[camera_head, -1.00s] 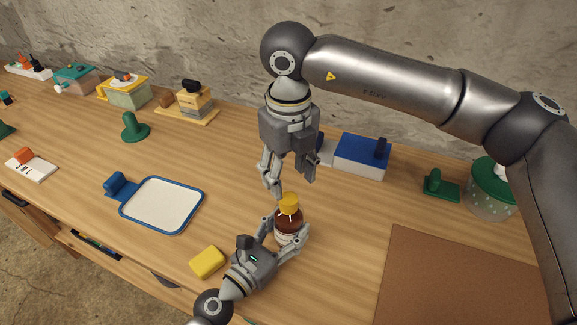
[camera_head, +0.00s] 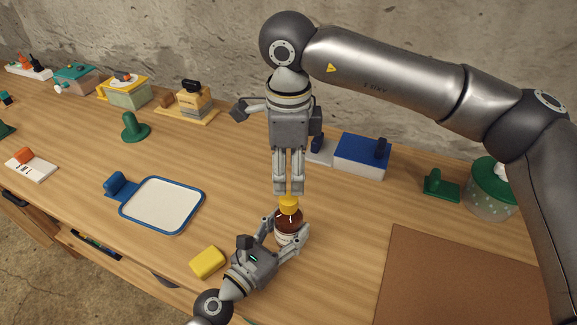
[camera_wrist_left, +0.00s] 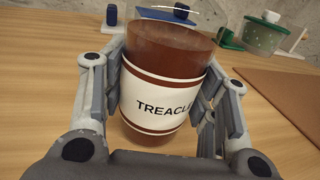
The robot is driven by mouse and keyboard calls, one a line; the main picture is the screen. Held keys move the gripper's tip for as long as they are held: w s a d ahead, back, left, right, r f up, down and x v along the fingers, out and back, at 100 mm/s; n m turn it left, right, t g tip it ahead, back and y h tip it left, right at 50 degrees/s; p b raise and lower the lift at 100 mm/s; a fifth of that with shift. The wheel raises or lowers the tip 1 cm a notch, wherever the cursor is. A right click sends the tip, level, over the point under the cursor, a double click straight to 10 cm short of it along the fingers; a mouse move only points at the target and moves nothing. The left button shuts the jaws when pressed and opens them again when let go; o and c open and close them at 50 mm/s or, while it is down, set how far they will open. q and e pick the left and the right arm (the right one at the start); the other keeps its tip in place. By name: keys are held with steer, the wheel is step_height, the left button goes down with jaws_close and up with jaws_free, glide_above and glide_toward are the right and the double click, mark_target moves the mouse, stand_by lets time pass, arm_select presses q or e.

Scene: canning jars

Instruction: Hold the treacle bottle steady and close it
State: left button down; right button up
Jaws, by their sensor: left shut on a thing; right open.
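The treacle bottle (camera_head: 287,226) is brown with a pale label and stands upright on the table. Its label reads "TREACLE" in the left wrist view (camera_wrist_left: 165,100). A yellow cap (camera_head: 289,204) sits at its top; whether it is fully tight cannot be told. My left gripper (camera_head: 285,232) is shut around the bottle body, a finger on each side. My right gripper (camera_head: 289,192) is open, pointing straight down with its fingertips just above or at the cap; contact is unclear. The cap is out of the left wrist view.
A yellow block (camera_head: 207,262) lies left of my left gripper. A blue-rimmed white tray (camera_head: 162,204) is further left. A blue and white box (camera_head: 361,155) stands behind on the right. A brown mat (camera_head: 460,280) covers the right front. Bare wood lies between.

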mark_target(289, 198)
steer(key=shift+f, duration=4)
steer(key=c, duration=1.1)
steer(key=o, duration=1.2)
steer(key=shift+r, duration=0.1)
step_height(289, 198, up, 12)
steer(key=shift+f, duration=0.1)
